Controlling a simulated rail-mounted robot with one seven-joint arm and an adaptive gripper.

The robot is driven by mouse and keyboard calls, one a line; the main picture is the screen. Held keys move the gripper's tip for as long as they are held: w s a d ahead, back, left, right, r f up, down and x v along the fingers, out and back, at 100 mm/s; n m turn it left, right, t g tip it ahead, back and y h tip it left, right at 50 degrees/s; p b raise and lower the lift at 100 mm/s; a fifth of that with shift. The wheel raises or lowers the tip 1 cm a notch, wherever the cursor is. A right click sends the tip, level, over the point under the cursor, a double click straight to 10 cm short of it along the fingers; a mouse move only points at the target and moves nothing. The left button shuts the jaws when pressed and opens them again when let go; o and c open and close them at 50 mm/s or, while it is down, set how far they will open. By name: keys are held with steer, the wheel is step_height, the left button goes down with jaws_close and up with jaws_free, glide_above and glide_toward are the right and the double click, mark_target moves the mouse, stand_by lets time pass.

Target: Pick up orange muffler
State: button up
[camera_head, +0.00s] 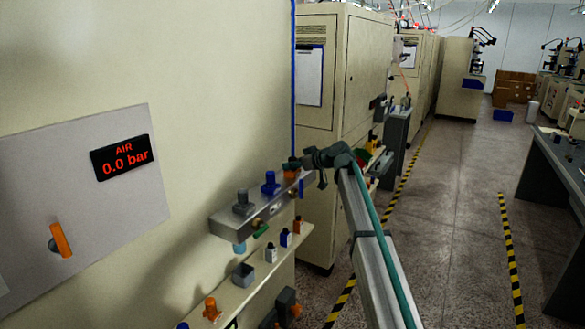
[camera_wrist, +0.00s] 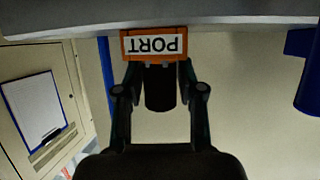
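In the head view, an orange part (camera_head: 291,175) sits at the right end of the grey manifold (camera_head: 228,223), partly hidden by my gripper (camera_head: 297,165). In the wrist view, an orange block (camera_wrist: 128,46) with an upside-down white PORT label meets the grey manifold edge at the top. A dark cylinder (camera_wrist: 160,92) extends from it between the two fingers of my gripper (camera_wrist: 160,70). The fingers stand apart, one on each side of the cylinder, tips close to the orange block. Whether they press on it is unclear. Another orange fitting (camera_head: 211,310) stands on the lower shelf.
Blue (camera_head: 270,183) and grey (camera_head: 243,203) fittings stand left of the orange part on the manifold. The shelf below holds small bottles (camera_head: 285,238) and a grey cup (camera_head: 243,274). A panel reads AIR 0.0 bar (camera_head: 123,157). The aisle to the right is clear.

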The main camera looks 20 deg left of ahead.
steer(key=c, duration=0.5)
steer(key=shift+c, duration=0.2)
steer(key=shift+r, duration=0.1)
